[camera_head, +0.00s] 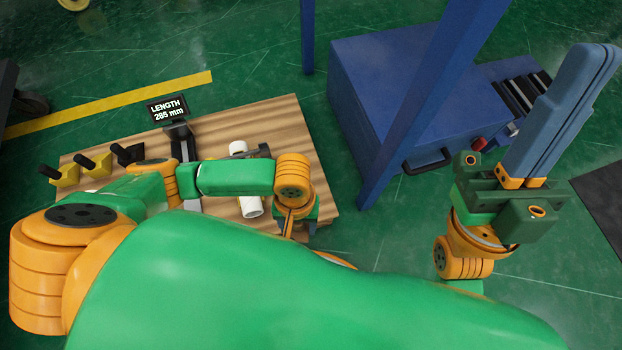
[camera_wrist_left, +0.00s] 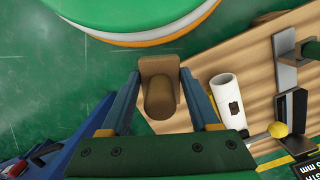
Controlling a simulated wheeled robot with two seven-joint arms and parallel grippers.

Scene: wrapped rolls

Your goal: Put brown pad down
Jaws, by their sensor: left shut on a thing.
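The brown pad (camera_wrist_left: 160,97) is a small block with a rounded stub, in the middle of the left wrist view. My left gripper (camera_wrist_left: 159,74) is shut on it, one blue finger on each side. In the head view my left gripper (camera_head: 294,215) is over the front right part of the wooden board (camera_head: 262,118). My own arm covers much of it there, and I cannot make out the pad. Whether the pad touches the board is unclear. My right gripper (camera_head: 562,112) is at the right, its blue fingers together with nothing seen between them.
A white tube (camera_head: 250,205) lies on the board beside my left gripper. A sign reading LENGTH (camera_head: 167,108), a dark post and yellow-based clamps (camera_head: 98,165) stand further left. A blue cabinet (camera_head: 385,90) with a post is right of the board.

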